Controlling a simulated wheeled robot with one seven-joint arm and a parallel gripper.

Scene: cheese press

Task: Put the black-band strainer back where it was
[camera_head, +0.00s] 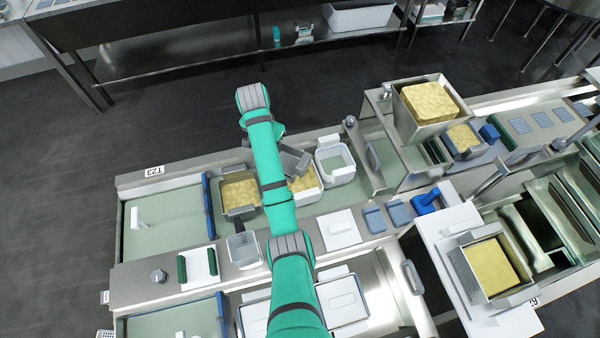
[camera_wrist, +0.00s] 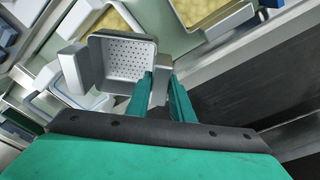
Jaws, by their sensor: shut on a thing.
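A grey, square strainer with a perforated inside (camera_wrist: 122,58) shows large in the wrist view. In the head view the strainer (camera_head: 295,162) is tilted, just right of my green arm, above a white tub of yellow curd (camera_head: 308,183). I cannot make out a black band on the strainer in either view.
A white open container (camera_head: 335,177) stands right of the strainer. A metal mould with curd (camera_head: 240,212) stands left of the arm. In front are a clear grey tub (camera_head: 243,250), a white board (camera_head: 338,229) and grey-blue blocks (camera_head: 399,212). The green counter at far left is mostly clear.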

